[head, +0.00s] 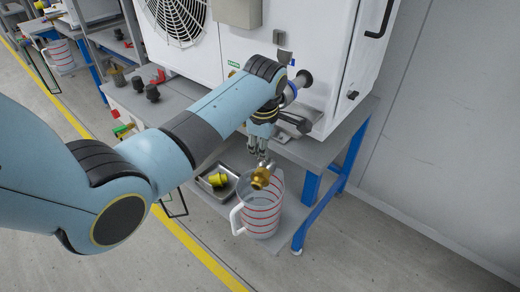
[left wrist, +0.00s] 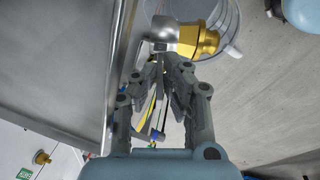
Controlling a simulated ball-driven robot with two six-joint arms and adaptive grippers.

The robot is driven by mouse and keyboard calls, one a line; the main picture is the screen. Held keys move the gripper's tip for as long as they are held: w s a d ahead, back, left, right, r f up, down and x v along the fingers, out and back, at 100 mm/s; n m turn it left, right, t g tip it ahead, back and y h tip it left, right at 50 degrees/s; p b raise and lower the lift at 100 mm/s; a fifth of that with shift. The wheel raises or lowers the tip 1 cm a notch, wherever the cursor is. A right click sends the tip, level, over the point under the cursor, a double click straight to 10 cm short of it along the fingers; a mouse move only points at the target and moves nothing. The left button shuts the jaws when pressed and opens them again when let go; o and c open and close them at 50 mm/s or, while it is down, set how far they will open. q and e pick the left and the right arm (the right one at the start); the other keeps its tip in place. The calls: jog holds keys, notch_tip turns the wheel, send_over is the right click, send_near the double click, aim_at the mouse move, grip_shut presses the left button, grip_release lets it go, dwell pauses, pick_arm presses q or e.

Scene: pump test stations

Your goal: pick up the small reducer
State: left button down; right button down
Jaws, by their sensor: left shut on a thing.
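My left gripper (head: 262,154) is shut on a brass-and-silver fitting, which I take to be the small reducer (head: 261,179). The fitting hangs below the fingertips, in front of the upper part of the clear jug (head: 262,218) in the head view. In the left wrist view the fingertips (left wrist: 168,62) meet at its silver end, and its brass body (left wrist: 203,41) points right. The jug's rim (left wrist: 232,46) shows behind it. Whether the fitting is inside the jug's mouth or above it is hard to tell. My right gripper is not in view.
A metal tray (head: 204,187) with yellow fittings (head: 217,180) stands left of the jug on the lower shelf. The bench (head: 330,150) with blue legs and a white machine (head: 290,35) stands close behind my gripper. Open floor (head: 370,250) lies to the right.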

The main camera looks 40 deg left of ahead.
pick_arm(q)
notch_tip(320, 180, up, 8)
jog(key=w+p, duration=0.1)
jog(key=p, duration=0.5)
jog(key=shift+r+t, duration=0.2)
jog(key=shift+t, duration=0.1)
jog(key=shift+s+f, duration=0.1)
